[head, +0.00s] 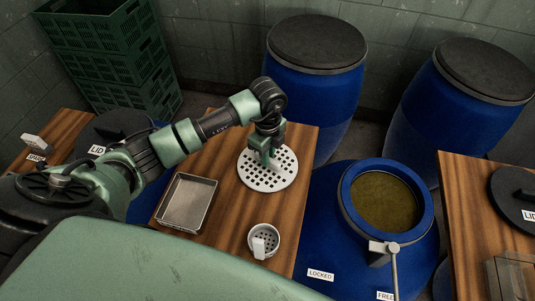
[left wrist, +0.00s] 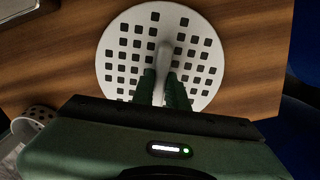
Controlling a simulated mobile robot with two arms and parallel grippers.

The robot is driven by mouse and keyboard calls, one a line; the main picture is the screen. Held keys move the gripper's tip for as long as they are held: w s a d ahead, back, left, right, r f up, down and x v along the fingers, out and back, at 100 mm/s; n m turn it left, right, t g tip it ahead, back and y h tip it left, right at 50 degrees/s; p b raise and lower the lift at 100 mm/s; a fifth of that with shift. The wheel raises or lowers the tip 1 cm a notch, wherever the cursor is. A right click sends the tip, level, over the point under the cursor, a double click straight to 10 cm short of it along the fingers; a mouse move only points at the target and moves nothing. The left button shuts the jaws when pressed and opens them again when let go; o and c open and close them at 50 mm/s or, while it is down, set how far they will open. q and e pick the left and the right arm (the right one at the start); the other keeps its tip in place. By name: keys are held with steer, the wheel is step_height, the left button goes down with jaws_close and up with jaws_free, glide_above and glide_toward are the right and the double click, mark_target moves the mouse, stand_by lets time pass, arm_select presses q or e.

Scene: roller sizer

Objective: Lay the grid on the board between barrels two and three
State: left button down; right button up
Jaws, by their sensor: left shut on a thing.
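The grid (head: 268,180) is a round, pale disc with many square holes and a raised bar handle. It is over the middle of the wooden board (head: 227,176), left of the open blue barrel (head: 338,208). I cannot tell whether it rests flat or hangs just above the wood. My left gripper (head: 266,158) points down at the grid's middle and is shut on its handle. In the left wrist view the fingers (left wrist: 166,90) close on the handle, and the grid (left wrist: 126,28) lies within the board's edges. My right gripper is out of view.
A metal tray (head: 187,203) and a white perforated cup (head: 264,238) stand on the same board. The open barrel holds murky liquid and has a lever (head: 393,262) in front. Closed blue barrels (head: 316,85) stand behind. Another board (head: 464,200) with a black lid (head: 518,195) is at right.

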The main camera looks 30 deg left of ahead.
arm_select(q)
steer(key=shift+f, duration=0.15)
steer(key=c, duration=1.4)
jaws_free()
steer(key=shift+r, duration=0.45)
step_height(320, 180, up, 11)
steer(key=b, duration=0.3)
steer(key=shift+r, duration=0.2)
